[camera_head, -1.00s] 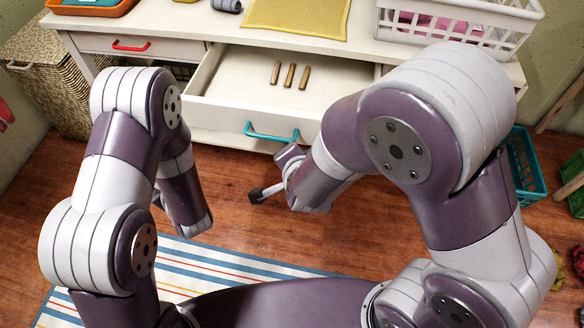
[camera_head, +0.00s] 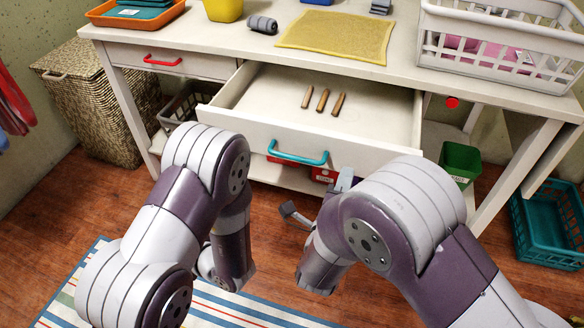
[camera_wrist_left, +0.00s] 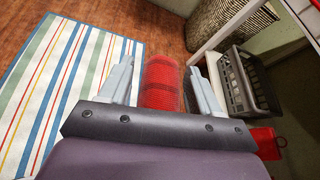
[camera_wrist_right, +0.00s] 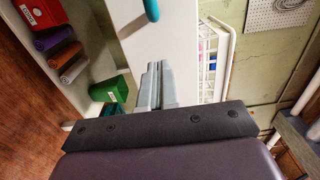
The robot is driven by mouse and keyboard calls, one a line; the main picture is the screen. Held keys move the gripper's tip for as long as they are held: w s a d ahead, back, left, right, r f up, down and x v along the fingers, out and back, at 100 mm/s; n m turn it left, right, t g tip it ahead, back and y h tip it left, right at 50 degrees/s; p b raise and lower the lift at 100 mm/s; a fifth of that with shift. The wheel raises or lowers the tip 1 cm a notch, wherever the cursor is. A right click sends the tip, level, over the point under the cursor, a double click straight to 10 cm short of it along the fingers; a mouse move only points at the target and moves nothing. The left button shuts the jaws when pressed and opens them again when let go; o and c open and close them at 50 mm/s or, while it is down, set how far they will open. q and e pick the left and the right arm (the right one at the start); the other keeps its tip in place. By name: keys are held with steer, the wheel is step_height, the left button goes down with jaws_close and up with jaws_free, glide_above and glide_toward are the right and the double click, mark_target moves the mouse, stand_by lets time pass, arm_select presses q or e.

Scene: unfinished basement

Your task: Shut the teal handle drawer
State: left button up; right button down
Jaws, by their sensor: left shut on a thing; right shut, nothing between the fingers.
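The drawer (camera_head: 240,127) with the teal handle (camera_head: 301,158) stands open under the white table. Three brown sticks lie in it. The handle also shows at the top of the right wrist view (camera_wrist_right: 152,9), with the pale drawer front (camera_wrist_right: 140,50) below it. My right gripper (camera_head: 345,178) is shut and empty, just below and right of the handle, apart from it. Its closed fingers show in the right wrist view (camera_wrist_right: 157,84). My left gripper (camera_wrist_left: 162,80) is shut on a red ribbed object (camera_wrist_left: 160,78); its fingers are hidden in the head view.
A closed drawer with a red handle (camera_head: 163,62) is at left. A white basket (camera_head: 490,50), yellow cloth (camera_head: 336,37) and orange tray (camera_head: 135,14) stand on the table. A green bin (camera_head: 459,163) and teal crate (camera_head: 548,228) are at right. A wicker hamper (camera_head: 100,100) stands left.

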mark_target(351, 160)
arm_select(q)
steer(key=shift+f, duration=0.4)
arm_select(e)
steer(key=shift+x, duration=1.55)
